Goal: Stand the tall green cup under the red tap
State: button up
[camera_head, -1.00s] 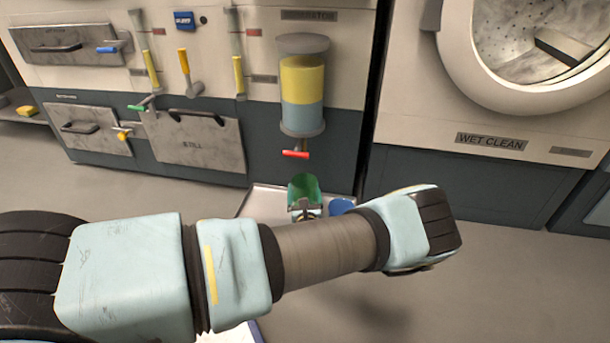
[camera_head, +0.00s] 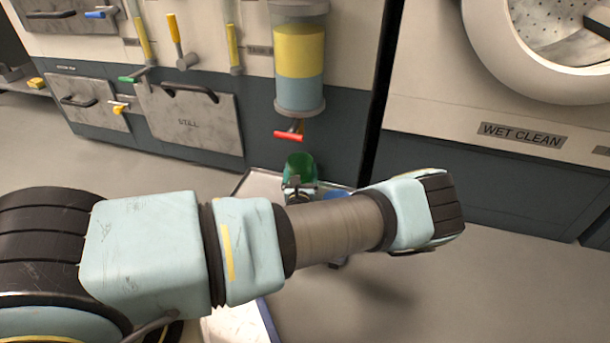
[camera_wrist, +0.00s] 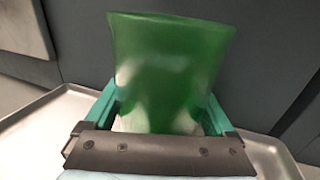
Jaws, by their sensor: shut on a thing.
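The green cup (camera_head: 300,168) is in my gripper (camera_head: 299,187), with its open top facing up. In the wrist view the cup (camera_wrist: 170,65) fills the middle between the two teal fingers of my gripper (camera_wrist: 160,110), which are shut on it. The red tap (camera_head: 289,135) sticks out below the separator's clear tank, a little above the cup in the head view. The tap is not in the wrist view. The cup's base is hidden by my gripper and arm, so I cannot tell whether it touches the tray.
A pale metal tray (camera_head: 262,185) lies below the tap, partly hidden by my arm. The tank (camera_head: 300,60) holds yellow over blue liquid. Dark cabinet fronts stand behind; open floor lies at right.

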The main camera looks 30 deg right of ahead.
dwell(0.3)
jog(key=o, duration=1.1)
jog(key=shift+f, duration=0.1)
jog(key=shift+s+a+r, duration=0.1)
jog(key=shift+s+r, duration=0.1)
jog(key=shift+r, duration=0.05)
jog(key=p+v, duration=0.5)
jog(key=v, duration=0.6)
jog(key=shift+s+a+f, duration=0.1)
jog(key=shift+s+a, duration=0.05)
jog(key=shift+s, duration=0.1)
